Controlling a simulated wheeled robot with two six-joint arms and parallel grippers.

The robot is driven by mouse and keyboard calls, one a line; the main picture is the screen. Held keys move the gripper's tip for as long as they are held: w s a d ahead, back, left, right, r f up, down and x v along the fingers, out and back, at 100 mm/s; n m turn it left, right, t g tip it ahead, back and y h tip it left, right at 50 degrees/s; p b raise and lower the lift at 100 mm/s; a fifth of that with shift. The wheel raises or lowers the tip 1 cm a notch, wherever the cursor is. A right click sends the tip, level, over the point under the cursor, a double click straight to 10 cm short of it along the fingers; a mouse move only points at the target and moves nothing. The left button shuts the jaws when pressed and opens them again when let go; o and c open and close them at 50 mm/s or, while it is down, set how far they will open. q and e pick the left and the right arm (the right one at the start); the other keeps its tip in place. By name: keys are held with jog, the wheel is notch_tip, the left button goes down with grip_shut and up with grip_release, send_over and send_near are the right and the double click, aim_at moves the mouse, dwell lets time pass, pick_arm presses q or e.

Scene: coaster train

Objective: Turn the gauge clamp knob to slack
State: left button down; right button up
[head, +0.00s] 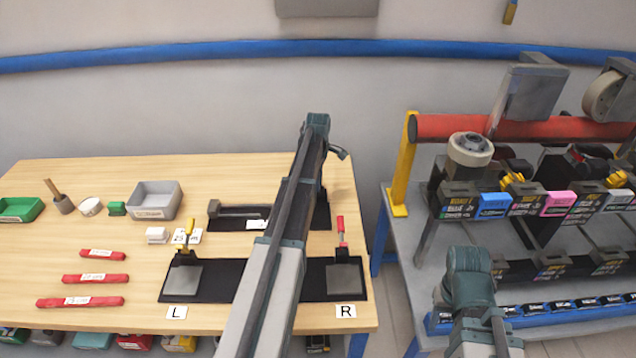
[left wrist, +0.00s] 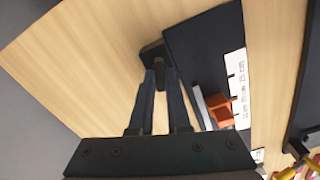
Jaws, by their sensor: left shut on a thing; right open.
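In the left wrist view my left gripper (left wrist: 160,82) is shut on a small dark knob (left wrist: 153,50) at the end of the gauge's black base (left wrist: 195,50). Its two fingers lie on either side of the knob. The gauge also shows near the back of the wooden table in the head view (head: 232,225). There my left arm crosses in front of it and hides the knob and the fingertips. An orange block (left wrist: 220,110) and a white printed card (left wrist: 237,85) are on the gauge. The fingers of my right gripper do not show.
A black board with L and R labels (head: 176,312) and two upright clamps, yellow (head: 189,232) and red (head: 341,232), lies in front. Red bars (head: 95,279), a grey bin (head: 155,200) and a green tray (head: 15,209) are left. A crowded rack (head: 540,128) stands right.

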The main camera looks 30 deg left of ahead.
pick_arm(q)
jog(key=shift+n, duration=0.6)
jog(key=c, duration=0.9)
grip_release()
jog(key=shift+r, duration=0.1)
notch_tip(320, 180, up, 14)
jog(key=p, duration=1.3)
jog(key=shift+p, duration=0.4)
jog(key=shift+f, duration=0.2)
